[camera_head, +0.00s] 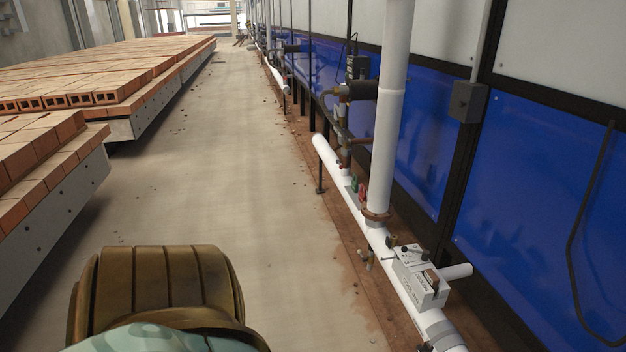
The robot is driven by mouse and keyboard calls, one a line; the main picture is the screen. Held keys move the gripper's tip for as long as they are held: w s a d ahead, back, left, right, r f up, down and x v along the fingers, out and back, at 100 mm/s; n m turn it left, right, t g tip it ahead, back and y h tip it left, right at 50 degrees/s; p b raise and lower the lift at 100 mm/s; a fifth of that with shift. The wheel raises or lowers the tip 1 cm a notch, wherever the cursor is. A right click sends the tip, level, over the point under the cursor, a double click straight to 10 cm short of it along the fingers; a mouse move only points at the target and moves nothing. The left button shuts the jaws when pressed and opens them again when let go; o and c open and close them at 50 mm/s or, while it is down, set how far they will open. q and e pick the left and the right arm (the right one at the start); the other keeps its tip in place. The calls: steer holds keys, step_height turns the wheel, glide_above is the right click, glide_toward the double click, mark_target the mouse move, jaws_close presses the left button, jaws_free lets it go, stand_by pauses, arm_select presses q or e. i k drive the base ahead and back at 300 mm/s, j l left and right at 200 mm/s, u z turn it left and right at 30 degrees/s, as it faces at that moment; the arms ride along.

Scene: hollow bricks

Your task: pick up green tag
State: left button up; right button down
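A small green tag (354,184) hangs at the white pipe on the right, near the foot of the thick upright pipe. It is far off and small, so its fixing cannot be made out. A red tag (361,191) is right beside it, slightly nearer to me. Neither of my grippers is in view.
A white horizontal pipe (408,297) runs along the right wall, with a grey-white box (421,277) on it. Brick stacks (85,80) on pallets line the left. The concrete floor (215,170) between is clear apart from small crumbs.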

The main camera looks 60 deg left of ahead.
mark_target(354, 183)
steer(key=u, duration=1.75)
steer(key=i, duration=0.2)
steer(key=j+z, duration=0.05)
